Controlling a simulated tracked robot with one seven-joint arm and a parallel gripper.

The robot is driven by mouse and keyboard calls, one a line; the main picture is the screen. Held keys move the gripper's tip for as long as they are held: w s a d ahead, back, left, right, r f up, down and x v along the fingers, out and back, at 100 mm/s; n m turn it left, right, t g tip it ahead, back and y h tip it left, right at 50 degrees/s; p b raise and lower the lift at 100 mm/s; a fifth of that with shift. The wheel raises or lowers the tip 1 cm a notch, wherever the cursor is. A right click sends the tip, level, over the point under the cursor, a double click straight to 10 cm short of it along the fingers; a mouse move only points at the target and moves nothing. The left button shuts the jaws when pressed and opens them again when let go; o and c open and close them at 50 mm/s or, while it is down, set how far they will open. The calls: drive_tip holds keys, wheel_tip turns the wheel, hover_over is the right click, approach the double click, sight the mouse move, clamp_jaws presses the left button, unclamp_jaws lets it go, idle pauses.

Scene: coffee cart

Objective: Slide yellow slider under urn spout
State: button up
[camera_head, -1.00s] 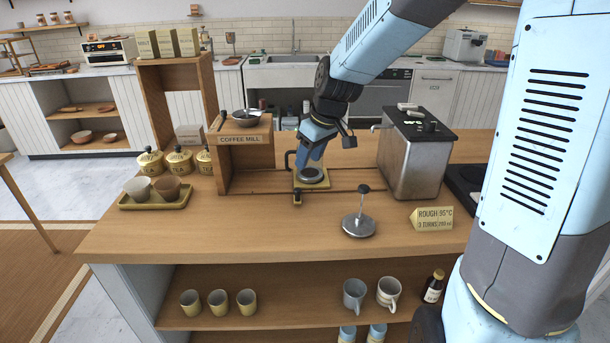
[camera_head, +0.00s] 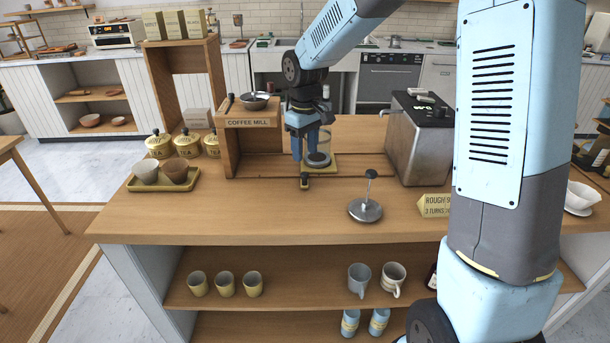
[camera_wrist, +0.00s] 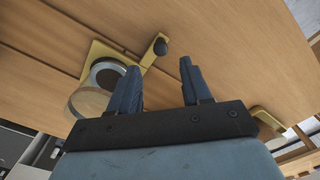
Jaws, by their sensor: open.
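The yellow slider (camera_head: 330,171) sits in a slot on the counter, just right of the coffee mill (camera_head: 250,122). A clear glass vessel (camera_head: 323,145) with a dark round base stands on it. The slider's short arm ends in a dark knob (camera_head: 304,182), also seen in the wrist view (camera_wrist: 160,47). The steel urn (camera_head: 415,150) stands farther right, its spout (camera_head: 384,112) facing left toward the slider. My gripper (camera_head: 304,160) points down beside the glass, fingers apart and empty. The wrist view (camera_wrist: 160,82) shows the knob beyond and between the fingertips, not clasped.
A metal plunger lid (camera_head: 366,208) lies in front of the slot, and a yellow sign (camera_head: 436,205) stands right of it. A yellow tray (camera_head: 165,182) with two cups is at left. The slot between slider and urn looks clear.

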sight(305, 173)
wheel_tip(305, 173, down, 9)
drive_tip(key=shift+r, duration=0.1)
idle(0.3)
drive_tip(key=shift+c, duration=0.4)
clamp_jaws()
